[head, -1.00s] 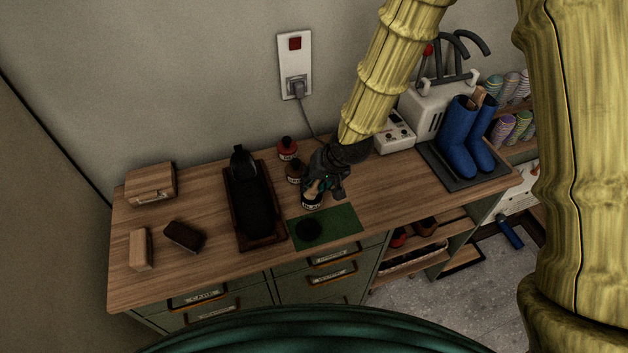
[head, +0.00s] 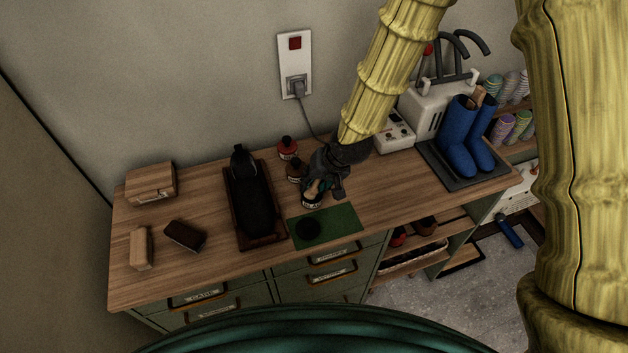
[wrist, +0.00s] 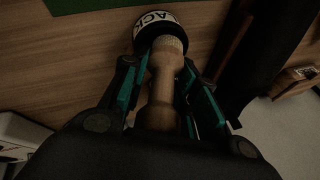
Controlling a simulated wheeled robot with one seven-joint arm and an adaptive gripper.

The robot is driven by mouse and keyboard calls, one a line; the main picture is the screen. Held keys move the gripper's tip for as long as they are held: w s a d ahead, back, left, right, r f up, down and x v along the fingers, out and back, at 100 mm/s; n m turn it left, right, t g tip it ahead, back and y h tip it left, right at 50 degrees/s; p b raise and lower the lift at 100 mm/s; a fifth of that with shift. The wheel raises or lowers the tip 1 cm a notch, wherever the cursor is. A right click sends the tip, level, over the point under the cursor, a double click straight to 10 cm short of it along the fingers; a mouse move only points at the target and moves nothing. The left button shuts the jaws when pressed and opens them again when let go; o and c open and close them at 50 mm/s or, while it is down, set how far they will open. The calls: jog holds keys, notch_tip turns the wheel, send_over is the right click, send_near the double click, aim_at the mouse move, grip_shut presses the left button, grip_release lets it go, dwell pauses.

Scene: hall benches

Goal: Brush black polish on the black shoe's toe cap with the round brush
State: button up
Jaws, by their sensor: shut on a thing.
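My gripper (head: 320,188) is shut on the wooden handle of the round brush (wrist: 163,75), with a finger on each side of it. The brush's far end meets the black polish jar (wrist: 160,20), whose white label partly reads "ACK". In the head view the jar (head: 312,203) stands just below my gripper, at the green mat's back edge. The black shoe (head: 250,200) lies on a dark wooden stand (head: 270,238) to the left, apart from my gripper.
A round black disc (head: 308,229) lies on the green mat (head: 342,221). A red-topped jar (head: 287,148) and a brown jar (head: 295,171) stand behind. A dark brush (head: 185,235) and pale blocks lie left. Blue boots (head: 458,135) stand right on a grey tray.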

jog(key=shift+s, duration=0.1)
jog(key=shift+r+p, duration=0.65)
jog(key=shift+p, duration=0.05)
jog(key=shift+r+p, duration=2.05)
jog(key=shift+r, duration=0.75)
